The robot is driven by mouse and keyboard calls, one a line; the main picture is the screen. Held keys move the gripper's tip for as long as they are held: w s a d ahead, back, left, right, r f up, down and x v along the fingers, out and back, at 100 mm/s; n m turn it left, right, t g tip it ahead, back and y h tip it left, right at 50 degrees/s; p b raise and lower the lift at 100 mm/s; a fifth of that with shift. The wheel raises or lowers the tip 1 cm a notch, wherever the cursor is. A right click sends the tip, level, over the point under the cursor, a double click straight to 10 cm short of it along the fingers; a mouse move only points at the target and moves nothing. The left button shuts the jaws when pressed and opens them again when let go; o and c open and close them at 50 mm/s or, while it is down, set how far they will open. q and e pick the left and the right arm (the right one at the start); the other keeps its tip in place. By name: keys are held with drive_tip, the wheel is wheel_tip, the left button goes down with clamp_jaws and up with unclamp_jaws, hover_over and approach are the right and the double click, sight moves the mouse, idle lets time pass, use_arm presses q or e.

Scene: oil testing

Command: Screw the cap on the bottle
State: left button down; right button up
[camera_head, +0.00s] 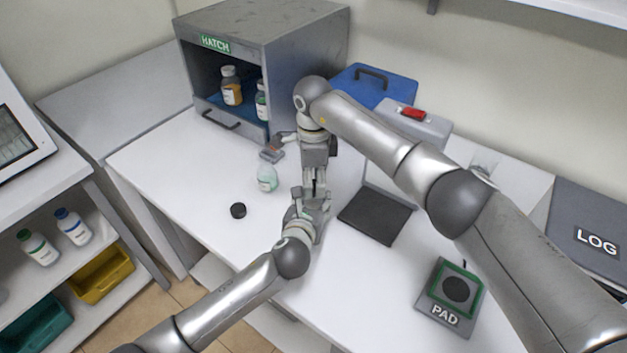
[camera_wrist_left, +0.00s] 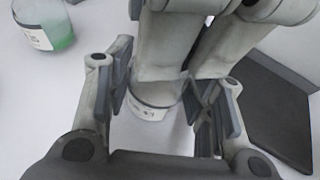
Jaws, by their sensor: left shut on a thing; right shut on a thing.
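My left gripper (camera_head: 305,208) comes from the lower left and is closed around a small bottle, of which a pale band with a label (camera_wrist_left: 148,112) shows between the fingers in the left wrist view (camera_wrist_left: 165,110). My right gripper (camera_head: 314,184) reaches down from above, right over the left one. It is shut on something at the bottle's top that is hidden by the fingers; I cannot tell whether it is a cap. A loose black cap (camera_head: 238,210) lies on the table to the left. A second clear bottle with green liquid (camera_head: 267,178) stands apart, also in the left wrist view (camera_wrist_left: 45,28).
A dark mat (camera_head: 377,216) lies right of the grippers, and a pad device (camera_head: 452,295) farther right. The table's front left is clear.

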drive_tip(key=m, duration=0.7)
drive_tip(key=shift+m, duration=0.3)
drive_tip(key=m, duration=0.6)
drive_tip(key=shift+m, duration=0.4)
drive_tip(key=o, duration=1.1)
drive_tip(key=shift+r, duration=2.25)
drive_tip(key=shift+c, duration=0.2)
